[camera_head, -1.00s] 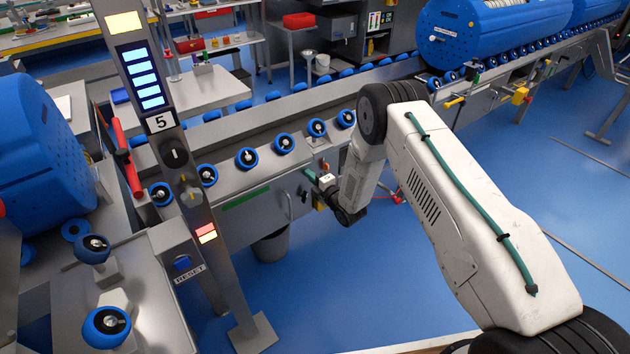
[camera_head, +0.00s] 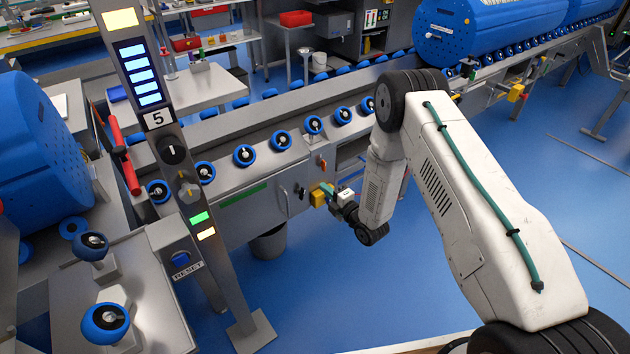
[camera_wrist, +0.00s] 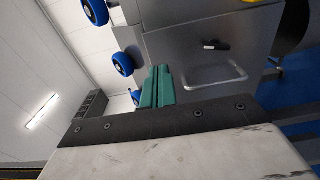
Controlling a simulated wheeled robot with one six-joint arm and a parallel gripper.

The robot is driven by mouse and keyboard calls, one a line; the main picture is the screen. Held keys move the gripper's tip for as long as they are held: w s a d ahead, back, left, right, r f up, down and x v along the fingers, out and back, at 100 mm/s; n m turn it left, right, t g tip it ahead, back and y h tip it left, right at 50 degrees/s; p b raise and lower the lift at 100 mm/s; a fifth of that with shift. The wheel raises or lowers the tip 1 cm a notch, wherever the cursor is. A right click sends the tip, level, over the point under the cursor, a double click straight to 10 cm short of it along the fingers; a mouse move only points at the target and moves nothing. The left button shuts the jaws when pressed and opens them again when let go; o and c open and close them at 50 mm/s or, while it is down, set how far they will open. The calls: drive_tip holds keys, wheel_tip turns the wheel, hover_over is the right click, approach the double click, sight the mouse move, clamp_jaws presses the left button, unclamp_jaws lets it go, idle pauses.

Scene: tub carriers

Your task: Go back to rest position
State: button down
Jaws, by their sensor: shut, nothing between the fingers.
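My gripper (camera_head: 326,189) hangs at the end of my bent white arm, in front of the grey conveyor side. Its teal fingers (camera_wrist: 157,86) lie together in the wrist view, with nothing between them. In the head view the fingertips are small and lie close to a yellow box (camera_head: 318,199) on the conveyor side; I cannot tell whether they touch it. In the wrist view the fingers point along a grey panel (camera_wrist: 205,55) with a handle.
The conveyor (camera_head: 240,195) with blue rollers runs behind my gripper. Blue tubs stand left (camera_head: 40,150) and back right (camera_head: 480,35). The blue floor (camera_head: 400,290) under my arm is clear.

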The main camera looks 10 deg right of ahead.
drive_tip(key=shift+v, duration=1.7)
drive_tip(key=s+d+f+m+g+h, duration=0.35)
drive_tip(key=f+m+g, duration=0.25)
drive_tip(key=f, duration=0.3)
drive_tip(key=s+d+r+m+g+h, duration=0.3)
drive_tip(key=d+r+m+g+h, duration=0.1)
drive_tip(key=r+m, duration=0.1)
drive_tip(key=s+d+r+m+g+h, duration=0.1)
drive_tip(key=s+d+r+m+g, duration=0.2)
drive_tip(key=r, duration=0.4)
drive_tip(key=s+r+m+g+h, duration=0.1)
drive_tip(key=s+r+m, duration=0.1)
drive_tip(key=s+r, duration=0.45)
drive_tip(key=s+d+r+m+g+h, duration=0.1)
drive_tip(key=s+d+r+m, duration=0.2)
drive_tip(key=r, duration=0.5)
drive_tip(key=s+a+r+m+t+y, duration=0.1)
drive_tip(key=s+r+m, duration=0.4)
drive_tip(key=s+r, duration=1.8)
drive_tip(key=shift+s+a+r, duration=0.25)
drive_tip(key=shift+a+r, duration=0.25)
drive_tip(key=shift+r, duration=0.3)
